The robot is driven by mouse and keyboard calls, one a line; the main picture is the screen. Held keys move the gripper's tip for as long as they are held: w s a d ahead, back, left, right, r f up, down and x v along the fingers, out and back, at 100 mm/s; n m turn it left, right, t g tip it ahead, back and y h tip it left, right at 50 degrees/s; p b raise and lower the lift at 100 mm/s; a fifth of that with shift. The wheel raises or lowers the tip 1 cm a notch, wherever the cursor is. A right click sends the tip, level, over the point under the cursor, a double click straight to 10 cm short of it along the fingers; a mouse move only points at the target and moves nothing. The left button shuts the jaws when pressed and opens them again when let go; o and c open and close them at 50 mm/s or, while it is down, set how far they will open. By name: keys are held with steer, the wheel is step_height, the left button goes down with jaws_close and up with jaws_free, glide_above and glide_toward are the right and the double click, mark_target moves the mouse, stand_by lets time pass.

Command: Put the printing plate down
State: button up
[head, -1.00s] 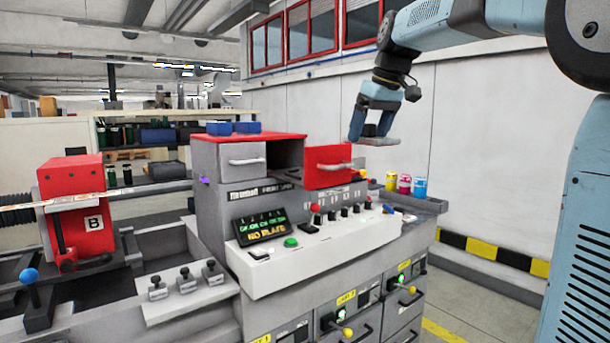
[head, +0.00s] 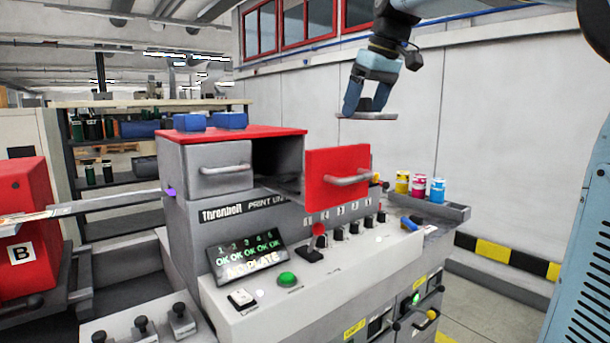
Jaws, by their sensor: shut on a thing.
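My gripper (head: 367,104) hangs in the air at the upper right of the head view, fingers pointing down. It is shut on a thin grey plate, the printing plate (head: 368,116), which it holds roughly level. The plate is clear of everything, above and to the right of the print unit (head: 225,217). The print unit's red door (head: 322,180) stands open beside a dark opening (head: 278,162). A small display (head: 248,257) on the unit reads "NO PLATE" below a row of "OK" marks.
A grey side tray (head: 455,212) at the right holds several coloured cans (head: 418,185). Two blue blocks (head: 230,120) sit on the red top. The sloped panel carries a green button (head: 287,279) and several knobs. A red unit marked B (head: 20,205) stands at the left.

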steer(key=a+f, duration=0.3)
steer(key=a, duration=0.1)
steer(key=a+f, duration=0.3)
steer(key=a, duration=0.1)
steer(key=w+a+f, duration=0.1)
steer(key=a+f, duration=0.2)
steer(key=a, duration=0.1)
steer(key=shift+a+f, duration=0.1)
steer(key=shift+a, duration=0.25)
steer(key=shift+w+a+f, duration=0.1)
steer(key=shift+a+f, duration=0.05)
steer(key=shift+f, duration=1.5)
steer(key=shift+f, duration=0.65)
steer(key=o, duration=1.1)
steer(key=shift+f, duration=0.1)
steer(key=shift+r, duration=0.25)
steer(key=v, duration=1.3)
steer(key=shift+w, duration=0.1)
